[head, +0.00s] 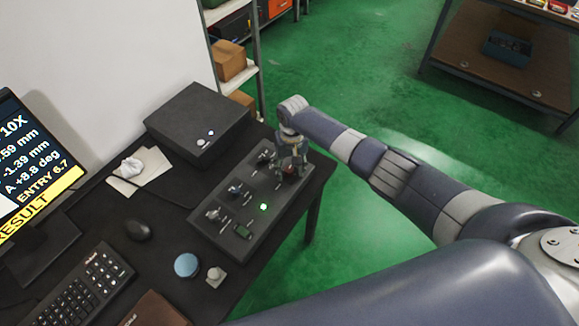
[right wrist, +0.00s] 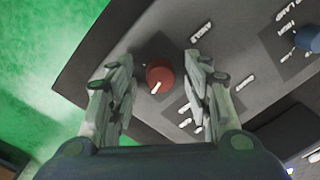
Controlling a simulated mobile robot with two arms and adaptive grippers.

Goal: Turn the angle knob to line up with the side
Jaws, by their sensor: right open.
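The angle knob (right wrist: 159,76) is a round red knob with a white pointer mark, on the dark control panel (head: 226,231). In the right wrist view the mark points down and slightly left. The word ANGLE is printed up and right of it, and small white labels, too small to read surely, lie below right. My right gripper (right wrist: 160,60) is open, with one finger on each side of the knob and a gap on both sides. In the head view my right gripper (head: 292,163) is over the panel's far right end and largely hides the knob. My left gripper is not in view.
Other controls, including a blue knob (right wrist: 308,38) and a green light (head: 263,207), sit along the panel. A black box (head: 197,122), mouse (head: 138,230), keyboard (head: 84,288) and monitor (head: 30,165) share the desk. Open green floor lies beyond the desk's right edge.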

